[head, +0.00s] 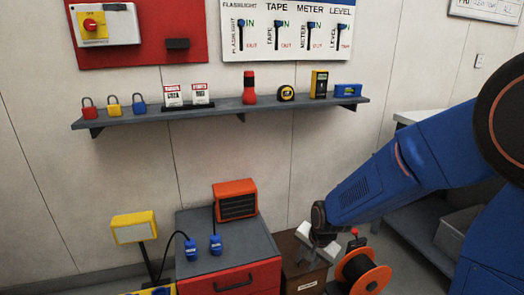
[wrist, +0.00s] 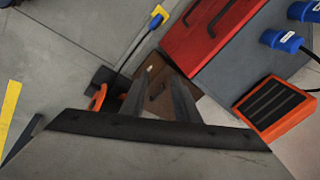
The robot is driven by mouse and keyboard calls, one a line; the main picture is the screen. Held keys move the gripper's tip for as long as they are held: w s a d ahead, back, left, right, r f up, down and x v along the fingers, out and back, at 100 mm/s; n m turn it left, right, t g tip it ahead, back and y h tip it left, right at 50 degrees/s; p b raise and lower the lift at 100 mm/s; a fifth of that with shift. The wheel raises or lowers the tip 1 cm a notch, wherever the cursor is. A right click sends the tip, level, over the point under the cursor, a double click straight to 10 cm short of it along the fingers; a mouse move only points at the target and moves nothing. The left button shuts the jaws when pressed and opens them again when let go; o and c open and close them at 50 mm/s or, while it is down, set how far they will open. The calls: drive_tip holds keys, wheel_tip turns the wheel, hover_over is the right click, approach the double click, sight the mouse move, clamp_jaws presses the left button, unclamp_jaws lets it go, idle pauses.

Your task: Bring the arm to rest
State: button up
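My blue arm reaches in from the right in the head view and bends down, with my gripper (head: 313,252) low, in front of the brown box (head: 299,272) and beside the orange cable reel (head: 362,274). In the wrist view my gripper (wrist: 158,84) shows two grey fingers apart, with the brown box (wrist: 154,91) seen through the gap. Nothing shows between the fingers. Part of the brown box is hidden behind the gripper in the head view.
A grey-topped red cabinet (head: 228,246) stands left of the gripper, with an orange heater-like unit (head: 235,200) and blue plugs (head: 215,244) on it. A wall shelf (head: 225,112) holds padlocks, tags and tools. A grey workbench (head: 414,235) stands behind my arm.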

drive_tip(key=s+d+r+n+t, duration=0.1)
drive_tip(key=s+d+r+n, duration=0.1)
drive_tip(key=s+d+r, duration=0.3)
drive_tip(key=s+d+r+n, duration=0.2)
drive_tip(key=s+d+r, duration=0.15)
drive_tip(key=r, duration=0.35)
drive_tip(key=s+d+r+n, duration=0.2)
drive_tip(key=s+d+r, duration=0.1)
drive_tip(key=s, duration=0.4)
drive_tip(key=s+d+r+n+h, duration=0.1)
drive_tip(key=s+d+r+n, duration=0.1)
drive_tip(key=s, duration=0.5)
wheel_tip(320, 180, up, 3)
drive_tip(key=shift+s+d+f+t+h, duration=0.2)
drive_tip(key=shift+s+d+t+h, duration=0.1)
drive_tip(key=shift+s+d+t, duration=0.15)
